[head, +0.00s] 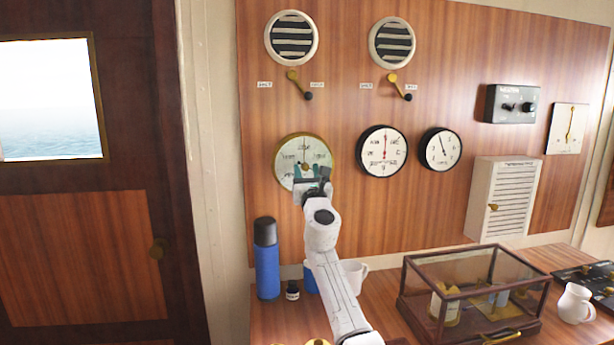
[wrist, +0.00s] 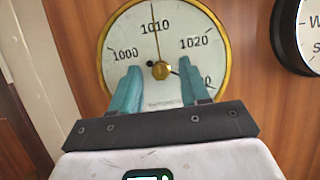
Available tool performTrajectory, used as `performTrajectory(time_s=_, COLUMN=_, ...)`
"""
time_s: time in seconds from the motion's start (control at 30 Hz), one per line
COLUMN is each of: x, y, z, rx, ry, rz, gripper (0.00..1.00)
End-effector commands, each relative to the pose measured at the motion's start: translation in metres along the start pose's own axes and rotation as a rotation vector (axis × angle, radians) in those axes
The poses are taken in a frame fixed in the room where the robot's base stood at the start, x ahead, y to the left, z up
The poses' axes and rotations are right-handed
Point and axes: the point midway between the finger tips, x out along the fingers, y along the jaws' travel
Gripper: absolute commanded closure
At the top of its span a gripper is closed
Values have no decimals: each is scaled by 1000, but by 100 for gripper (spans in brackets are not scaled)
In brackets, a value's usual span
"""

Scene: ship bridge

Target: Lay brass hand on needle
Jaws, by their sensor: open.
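The round barometer dial (head: 287,150) with a brass rim hangs on the wood panel in the head view; my gripper (head: 313,170) covers its lower right part. In the wrist view the white dial face (wrist: 125,38) shows numbers from 1000 to 1020. A thin hand (wrist: 155,30) points almost straight up, near 1010. A brass knob (wrist: 160,70) sits at the centre. A short dark piece shows right of the knob, partly behind a finger; I cannot tell which hand it belongs to. My gripper (wrist: 158,80) is open, its teal fingers either side of the knob.
Two black-rimmed dials (head: 383,151) (head: 440,149) hang to the right. Brass levers (head: 298,84) (head: 398,85) are above. A blue flask (head: 266,260), a mug (head: 354,274) and a glass case (head: 470,290) stand on the counter below.

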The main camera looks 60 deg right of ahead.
Motion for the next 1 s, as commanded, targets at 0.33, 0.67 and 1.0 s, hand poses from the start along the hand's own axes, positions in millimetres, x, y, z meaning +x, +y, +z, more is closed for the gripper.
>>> performTrajectory(time_s=0.33, x=0, y=0, z=0, rx=0, ry=0, rz=0, gripper=68)
performTrajectory(time_s=0.67, x=0, y=0, z=0, rx=0, ry=-1, rz=0, gripper=100)
performTrajectory(time_s=1.0, x=0, y=0, z=0, rx=23, ry=-1, rz=-10, gripper=100)
